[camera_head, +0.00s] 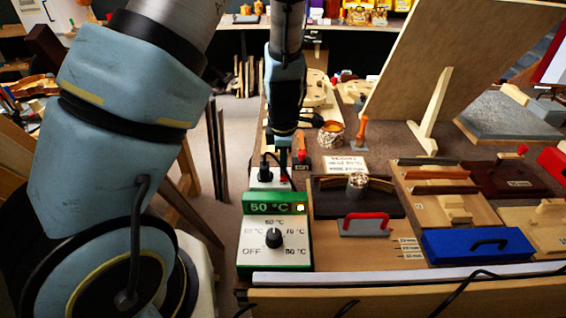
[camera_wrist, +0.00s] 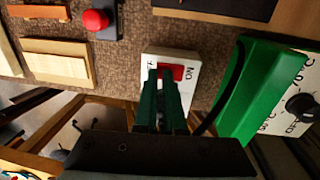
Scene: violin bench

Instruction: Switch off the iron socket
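The iron socket (camera_head: 262,180) is a small white box behind the green temperature controller, with a black plug and cable at it. In the wrist view the socket (camera_wrist: 186,58) shows a red rocker switch (camera_wrist: 179,73) with ON lettering beside it. My gripper (camera_head: 283,168) points down over the socket. In the wrist view its two dark green fingers (camera_wrist: 162,73) are together, with nothing seen between them. The tips are at the red switch and cover part of it. I cannot tell whether they touch it or which way the rocker is tilted.
The green controller (camera_head: 274,204) reads 50 °C, with a yellow light and a black knob (camera_head: 273,238). A red button (camera_wrist: 95,19) shows in the wrist view. A black cable runs close beside my fingers.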

